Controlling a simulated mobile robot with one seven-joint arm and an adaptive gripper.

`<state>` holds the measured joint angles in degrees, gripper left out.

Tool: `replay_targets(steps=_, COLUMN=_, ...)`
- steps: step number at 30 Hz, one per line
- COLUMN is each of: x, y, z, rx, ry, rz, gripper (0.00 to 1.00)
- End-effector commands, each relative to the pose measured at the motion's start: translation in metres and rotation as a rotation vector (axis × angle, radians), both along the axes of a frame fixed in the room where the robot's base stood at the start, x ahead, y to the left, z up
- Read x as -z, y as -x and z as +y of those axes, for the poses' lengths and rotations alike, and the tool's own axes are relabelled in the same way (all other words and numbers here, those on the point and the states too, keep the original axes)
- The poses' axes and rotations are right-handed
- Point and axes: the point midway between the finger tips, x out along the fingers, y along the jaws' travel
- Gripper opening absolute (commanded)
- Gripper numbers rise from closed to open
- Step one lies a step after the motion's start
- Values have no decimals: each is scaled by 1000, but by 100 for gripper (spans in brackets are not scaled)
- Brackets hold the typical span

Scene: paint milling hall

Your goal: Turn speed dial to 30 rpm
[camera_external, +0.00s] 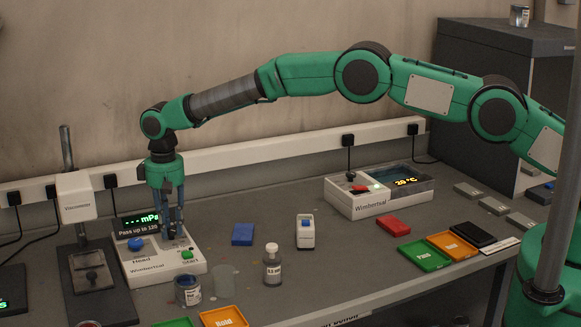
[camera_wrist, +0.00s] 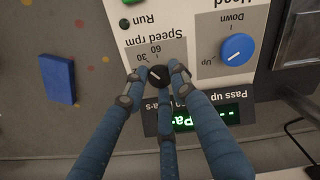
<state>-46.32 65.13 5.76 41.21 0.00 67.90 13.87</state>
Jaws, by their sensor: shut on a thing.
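The black speed dial (camera_wrist: 159,77) is on the white control box, beside the upside-down label "Speed rpm" with 30 and 60 printed near it in the wrist view. A pale pointer line on the dial appears to slant toward the 30 side; its exact setting is too small to tell. My gripper (camera_wrist: 157,82) has its fingers closed around the dial. In the external view my gripper (camera_external: 173,236) points straight down onto the control box (camera_external: 160,270), and its fingers hide the dial.
A blue Head knob (camera_wrist: 237,48) sits beside the dial; it also shows in the external view (camera_external: 136,243). A green start button (camera_external: 187,254) is on the box front. The display (camera_external: 140,224) stands behind. A blue block (camera_external: 242,234) and bottle (camera_external: 272,268) stand to the right.

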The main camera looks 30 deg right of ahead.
Motion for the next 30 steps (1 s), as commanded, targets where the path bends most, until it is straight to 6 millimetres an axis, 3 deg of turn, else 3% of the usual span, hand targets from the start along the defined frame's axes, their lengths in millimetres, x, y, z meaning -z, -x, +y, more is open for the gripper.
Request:
replay_targets(steps=8, x=-1, y=-1, z=0, rx=0, ry=-1, rz=-2, gripper=0)
replay_targets(steps=9, x=-1, y=-1, z=0, rx=0, ry=-1, rz=-2, gripper=32)
replay_targets(steps=11, x=-1, y=-1, z=0, rx=0, ry=-1, rz=-2, gripper=44)
replay_targets(steps=23, x=-3, y=0, z=0, rx=-1, ry=-1, rz=-1, gripper=44)
replay_targets(steps=30, x=-20, y=0, z=0, rx=-1, ry=-1, rz=-1, gripper=44)
